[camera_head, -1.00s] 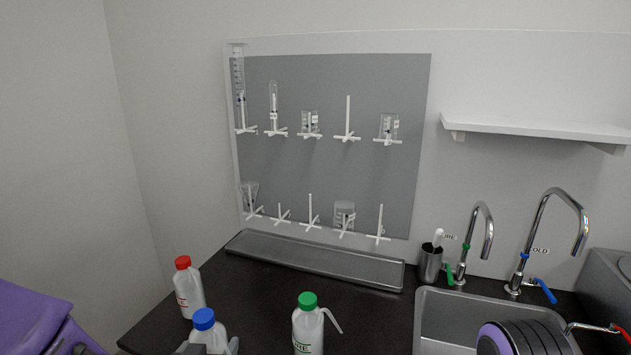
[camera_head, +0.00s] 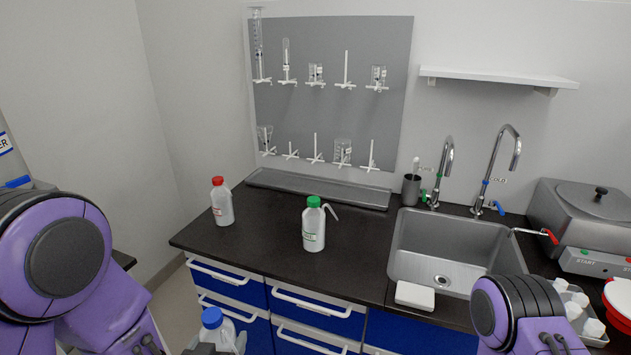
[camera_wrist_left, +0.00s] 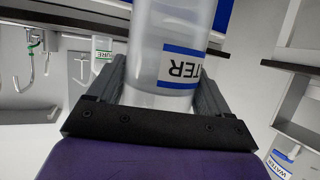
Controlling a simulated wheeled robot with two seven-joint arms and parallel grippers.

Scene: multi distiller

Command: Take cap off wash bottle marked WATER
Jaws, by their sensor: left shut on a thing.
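The wash bottle marked WATER (camera_head: 222,335) has a blue cap (camera_head: 211,317) still on it. It is upright at the bottom of the head view, in front of the drawers and off the counter. In the left wrist view the bottle (camera_wrist_left: 172,55) fills the space between my fingers, and its blue-edged label (camera_wrist_left: 182,68) reads "TER" upside down. My left gripper (camera_wrist_left: 158,85) is shut on the bottle's body. The cap is outside the wrist view. My right arm shows at lower right, but its gripper is out of view.
A red-capped bottle (camera_head: 222,205) and a green-capped wash bottle (camera_head: 314,228) stand on the black counter (camera_head: 275,235). The sink (camera_head: 450,250) is to the right, with a white block (camera_head: 415,296) at its front edge. A WATER-labelled container (camera_wrist_left: 280,165) shows at the wrist view's lower right.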

